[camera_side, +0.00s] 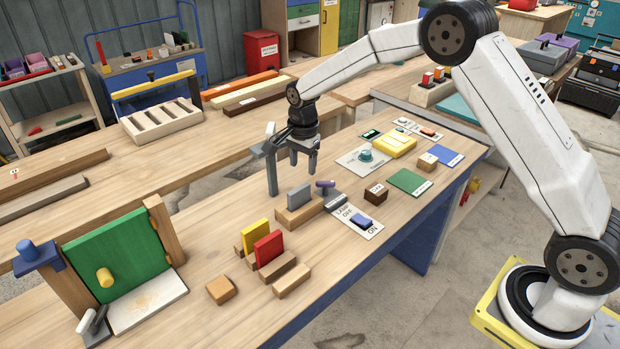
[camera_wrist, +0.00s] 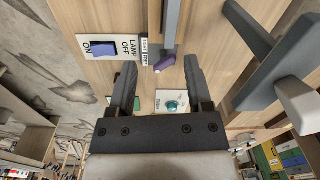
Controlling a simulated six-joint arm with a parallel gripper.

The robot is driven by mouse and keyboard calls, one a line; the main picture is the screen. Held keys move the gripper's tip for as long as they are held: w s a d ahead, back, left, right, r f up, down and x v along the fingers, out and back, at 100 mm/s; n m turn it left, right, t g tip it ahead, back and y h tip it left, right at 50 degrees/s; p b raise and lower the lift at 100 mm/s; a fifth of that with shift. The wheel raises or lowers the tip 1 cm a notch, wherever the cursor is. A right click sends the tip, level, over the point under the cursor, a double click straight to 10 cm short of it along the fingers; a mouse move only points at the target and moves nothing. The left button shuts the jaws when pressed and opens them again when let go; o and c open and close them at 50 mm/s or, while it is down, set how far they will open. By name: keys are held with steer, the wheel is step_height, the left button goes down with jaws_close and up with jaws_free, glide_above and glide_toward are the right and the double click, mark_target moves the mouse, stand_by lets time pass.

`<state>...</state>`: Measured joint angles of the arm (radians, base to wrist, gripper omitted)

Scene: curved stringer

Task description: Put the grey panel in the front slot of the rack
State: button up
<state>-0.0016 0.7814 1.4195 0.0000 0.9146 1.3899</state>
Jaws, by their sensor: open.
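The grey panel (camera_side: 299,195) stands upright in a wooden block (camera_side: 300,213) in the side view. A grey strip (camera_wrist: 172,22), seemingly this panel edge-on, shows beyond my fingertips in the wrist view. My gripper (camera_side: 303,172) is open and points down above and behind the panel, apart from it; its two fingers (camera_wrist: 159,66) show with nothing held between them. The wooden rack (camera_side: 285,266) is nearer the camera, lower left of the panel. It holds a yellow panel (camera_side: 255,236) and a red panel (camera_side: 269,248). A gap shows in front of the red panel.
A purple knob (camera_side: 325,184) is beside the grey panel. A grey upright with a pale knob (camera_side: 271,129) stands close left of my gripper. A green door (camera_side: 115,257) stands left.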

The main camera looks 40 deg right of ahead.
mark_target(299, 188)
steer(key=shift+w+f+m, duration=0.3)
steer(key=shift+w+m, duration=0.25)
steer(key=shift+w, duration=0.05)
steer(key=shift+w+f+m, duration=0.3)
steer(key=shift+w+m, duration=0.25)
steer(key=shift+f, duration=1.3)
steer(key=shift+f, duration=0.1)
steer(key=shift+s+f, duration=0.15)
steer(key=shift+f, duration=1.1)
steer(key=shift+s+f, duration=0.1)
steer(key=shift+f, duration=1.15)
jaws_close()
